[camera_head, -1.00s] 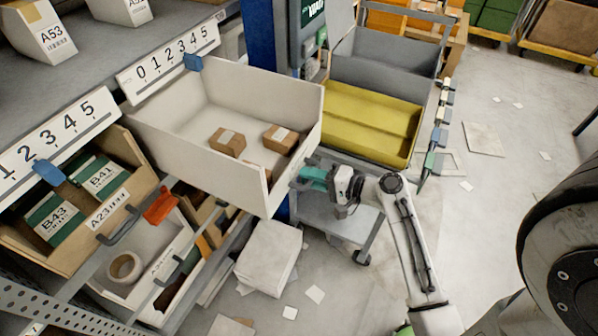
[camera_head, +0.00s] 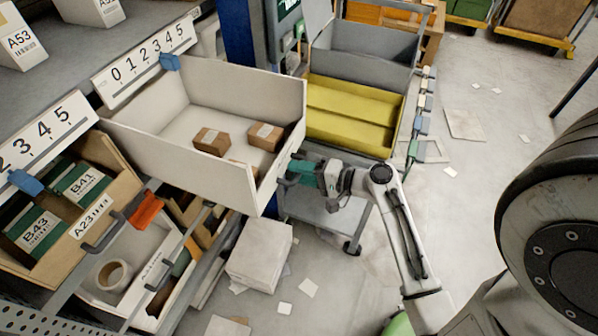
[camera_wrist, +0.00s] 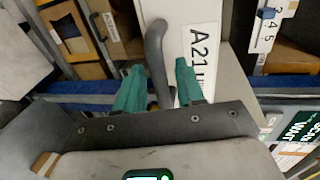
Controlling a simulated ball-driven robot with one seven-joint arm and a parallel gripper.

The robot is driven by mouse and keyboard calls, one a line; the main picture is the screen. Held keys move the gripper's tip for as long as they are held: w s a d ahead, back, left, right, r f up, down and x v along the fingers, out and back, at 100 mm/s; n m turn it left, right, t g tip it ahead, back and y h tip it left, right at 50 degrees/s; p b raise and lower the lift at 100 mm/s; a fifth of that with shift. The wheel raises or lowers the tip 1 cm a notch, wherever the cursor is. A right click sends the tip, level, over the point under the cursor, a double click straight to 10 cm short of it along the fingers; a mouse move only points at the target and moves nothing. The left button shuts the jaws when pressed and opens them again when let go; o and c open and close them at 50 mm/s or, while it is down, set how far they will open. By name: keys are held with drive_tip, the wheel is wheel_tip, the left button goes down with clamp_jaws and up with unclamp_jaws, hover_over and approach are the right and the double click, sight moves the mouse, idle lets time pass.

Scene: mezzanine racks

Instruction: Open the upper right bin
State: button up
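The upper right bin (camera_head: 190,152) is a white box pulled far out from the rack, with its inside showing. Several small brown boxes (camera_head: 211,141) lie in it. Its front carries a label (camera_wrist: 199,60) reading A21 and a dark grey handle (camera_wrist: 156,50) in the wrist view. My gripper (camera_head: 292,172) is at the bin's front face. In the wrist view its two green fingers (camera_wrist: 160,84) stand apart on either side of the handle, with a visible gap at the right finger. Contact with the left finger is unclear.
A lower bin (camera_head: 90,215) labelled A23 and a white bin (camera_head: 115,300) with a tape roll are at the left. A cart with a yellow tray (camera_head: 350,115) stands behind my arm. A white box (camera_head: 260,253) is on the floor below. Floor at right is mostly clear.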

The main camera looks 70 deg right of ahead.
drive_tip(key=b+v, duration=0.1)
drive_tip(key=v, duration=0.9)
drive_tip(key=shift+s, duration=0.1)
drive_tip(key=a+f+n+g, duration=0.4)
drive_tip(key=a+n+g, duration=0.3)
drive_tip(key=a+n, duration=0.1)
drive_tip(key=s+a+f+n+g, duration=0.1)
drive_tip(key=a+f+n+g, duration=0.4)
drive_tip(key=a+n+g, duration=0.2)
drive_tip(key=shift+a+n+g+h, duration=0.35)
drive_tip(key=shift+a+n, duration=0.85)
drive_tip(key=shift+a, duration=0.55)
drive_tip(key=shift+s, duration=0.1)
